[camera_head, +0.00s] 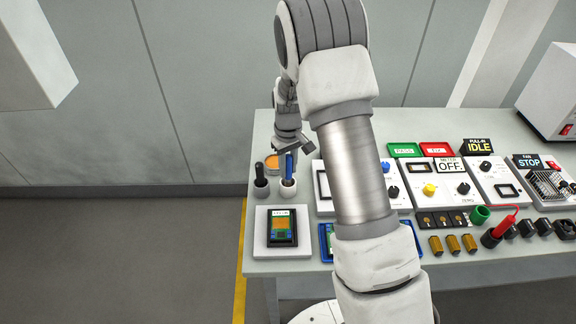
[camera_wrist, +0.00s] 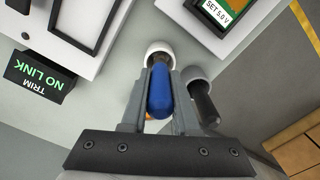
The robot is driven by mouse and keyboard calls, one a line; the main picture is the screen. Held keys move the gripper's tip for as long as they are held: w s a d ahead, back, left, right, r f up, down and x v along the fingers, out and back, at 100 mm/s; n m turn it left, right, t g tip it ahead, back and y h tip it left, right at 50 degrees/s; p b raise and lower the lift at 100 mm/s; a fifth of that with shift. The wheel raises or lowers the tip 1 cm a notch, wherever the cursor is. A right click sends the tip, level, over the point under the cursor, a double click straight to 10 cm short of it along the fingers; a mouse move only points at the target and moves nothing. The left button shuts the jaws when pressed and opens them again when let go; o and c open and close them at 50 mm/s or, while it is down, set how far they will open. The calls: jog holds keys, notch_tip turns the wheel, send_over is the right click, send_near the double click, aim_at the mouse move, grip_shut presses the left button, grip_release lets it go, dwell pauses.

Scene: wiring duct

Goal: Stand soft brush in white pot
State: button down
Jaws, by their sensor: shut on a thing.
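The soft brush, seen as a blue handle (camera_head: 289,166), stands roughly upright over the white pot (camera_head: 288,190) at the table's left end. In the wrist view the blue handle (camera_wrist: 160,92) lies between my fingers, and its lower end is at the mouth of the white pot (camera_wrist: 158,47). My gripper (camera_wrist: 160,72) is shut on the brush just above the pot. My gripper (camera_head: 290,152) also shows in the head view, partly unclear. The bristles are hidden, and I cannot tell whether they touch the pot's bottom.
A second, greyer pot (camera_head: 261,191) with a black-handled tool (camera_wrist: 205,105) stands close beside the white pot. An orange-topped round container (camera_head: 271,161) is behind. A white block with a display device (camera_head: 282,228) is in front. White panels (camera_head: 440,190) fill the table to the right.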

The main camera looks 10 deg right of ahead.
jog(key=shift+f, duration=0.35)
jog(key=c, duration=0.6)
grip_release()
jog(key=shift+r, duration=0.1)
notch_tip(320, 180, up, 17)
jog(key=shift+r, duration=0.15)
jog(key=shift+r, duration=0.1)
